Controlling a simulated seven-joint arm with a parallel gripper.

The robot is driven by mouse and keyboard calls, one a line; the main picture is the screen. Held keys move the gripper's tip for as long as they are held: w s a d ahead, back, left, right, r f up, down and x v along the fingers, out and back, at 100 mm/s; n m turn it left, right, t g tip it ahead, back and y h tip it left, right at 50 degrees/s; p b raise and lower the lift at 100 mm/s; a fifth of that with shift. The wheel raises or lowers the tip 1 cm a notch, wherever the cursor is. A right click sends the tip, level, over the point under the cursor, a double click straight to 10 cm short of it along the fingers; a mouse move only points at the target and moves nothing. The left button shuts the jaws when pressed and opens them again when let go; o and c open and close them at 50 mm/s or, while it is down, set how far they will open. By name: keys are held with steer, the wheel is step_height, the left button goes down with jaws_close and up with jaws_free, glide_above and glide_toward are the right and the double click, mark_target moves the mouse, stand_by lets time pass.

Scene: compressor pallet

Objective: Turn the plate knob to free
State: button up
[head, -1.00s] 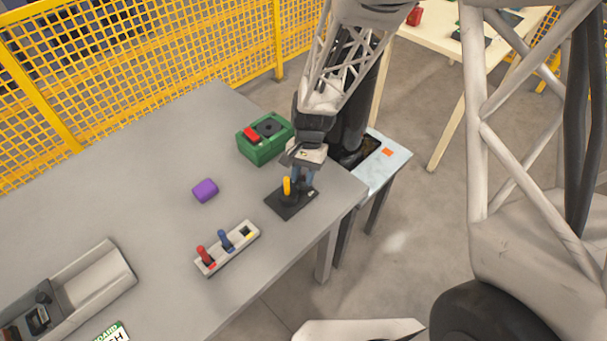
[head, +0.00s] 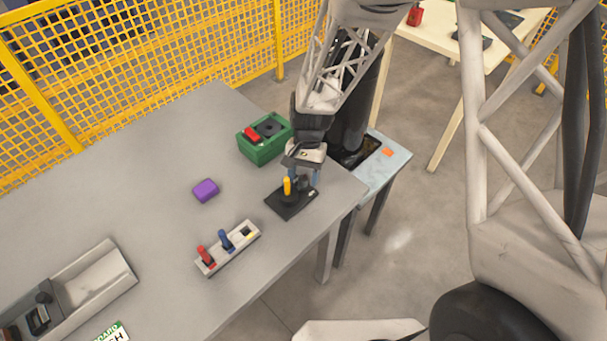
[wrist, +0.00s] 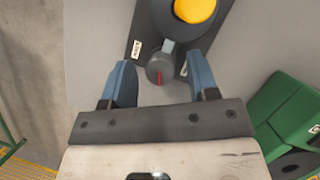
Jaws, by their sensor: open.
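A dark plate (head: 284,207) lies on the grey table near its right corner. A yellow upright piece (head: 287,186) stands on the plate; its rounded top (wrist: 195,9) shows in the wrist view. Beside it is a round grey knob (wrist: 160,69) with a stubby arm and a red line on it. Small white labels (wrist: 136,49) sit on the plate to either side of the knob; I cannot read them surely. My gripper (wrist: 161,70) is open, with a blue finger on each side of the knob and gaps between. In the head view my gripper (head: 302,180) is low over the plate.
A green box (head: 264,146) with a red part stands behind the plate. A purple block (head: 205,190) and a pale rack (head: 228,249) with red and blue levers lie to the left. A grey tray (head: 98,285) is at lower left. Yellow fencing (head: 150,60) stands behind.

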mark_target(304, 179)
steer(key=shift+r, duration=0.1)
steer(key=v, duration=0.7)
steer(key=shift+r, duration=0.25)
steer(key=shift+w, duration=0.1)
steer(key=shift+s+a+r+m+t+h, duration=0.1)
steer(key=shift+s+a+m+t+h, duration=0.15)
steer(key=shift+s+m+t, duration=0.8)
steer(key=shift+s+a+m+t+h, duration=0.1)
steer(key=shift+s+m+t+h, duration=0.15)
steer(key=shift+s+m+t, duration=0.75)
steer(key=shift+w+n+t, duration=0.25)
steer(key=shift+w, duration=0.15)
steer(key=shift+f, duration=3.95)
